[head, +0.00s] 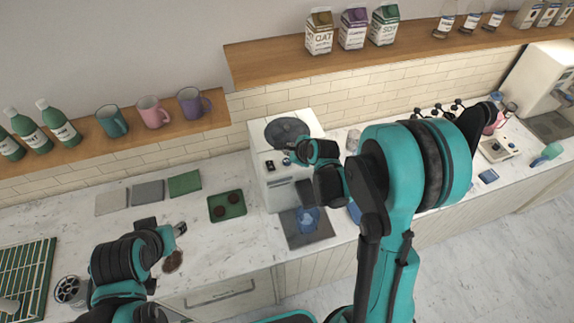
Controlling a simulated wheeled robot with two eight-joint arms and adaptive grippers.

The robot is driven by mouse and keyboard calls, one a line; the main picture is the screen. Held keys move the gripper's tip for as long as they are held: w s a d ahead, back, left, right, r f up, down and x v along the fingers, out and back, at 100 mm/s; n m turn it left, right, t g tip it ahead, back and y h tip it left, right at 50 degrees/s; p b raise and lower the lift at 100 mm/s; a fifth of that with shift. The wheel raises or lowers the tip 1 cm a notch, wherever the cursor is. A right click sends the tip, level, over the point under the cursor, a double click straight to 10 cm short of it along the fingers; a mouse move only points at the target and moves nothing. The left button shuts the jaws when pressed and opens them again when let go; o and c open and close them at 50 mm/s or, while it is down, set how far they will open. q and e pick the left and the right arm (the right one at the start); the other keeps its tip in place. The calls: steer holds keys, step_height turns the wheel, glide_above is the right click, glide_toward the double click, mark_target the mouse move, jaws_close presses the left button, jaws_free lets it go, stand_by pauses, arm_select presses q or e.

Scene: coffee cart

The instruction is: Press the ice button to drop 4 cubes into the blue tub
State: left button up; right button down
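The white ice machine (270,187) stands on the counter against the tiled wall, with a dark round lid on top. A small dark panel (270,166) shows on its front. The blue tub (308,221) sits on a dark drip tray (323,234) below the machine's front; I cannot make out any cubes in it. My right gripper (291,160) is close to the upper front of the machine, beside the panel, and hides part of that face. I cannot tell whether it touches. My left gripper (180,229) is over the left counter, away from the machine. Finger openings are too small to judge.
A green mat with two dark discs (227,205) lies left of the machine, near flat cloths (148,192). A brown spill (173,261) is near my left gripper. Mugs (153,112) and cartons (352,29) stand on shelves. My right arm covers the counter's middle.

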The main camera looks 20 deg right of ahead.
mark_target(285, 158)
arm_select(q)
steer(key=shift+f+b, duration=1.15)
steer(key=shift+f, duration=0.3)
arm_select(e)
steer(key=shift+f, duration=1.4)
arm_select(q)
steer(key=shift+f+b, duration=0.55)
steer(key=shift+f, duration=0.05)
arm_select(e)
steer(key=shift+f, duration=0.45)
arm_select(q)
steer(key=shift+f+b, duration=0.55)
steer(key=shift+b, duration=0.05)
arm_select(e)
steer(key=shift+f, duration=0.5)
steer(key=shift+r, duration=0.15)
arm_select(q)
steer(key=shift+r+p, duration=0.55)
steer(key=shift+p, duration=0.05)
arm_select(e)
steer(key=shift+r, duration=0.8)
steer(key=shift+r+p, duration=1.75)
steer(key=shift+r, duration=0.8)
arm_select(q)
step_height(285, 158, up, 4)
steer(key=shift+f, duration=0.25)
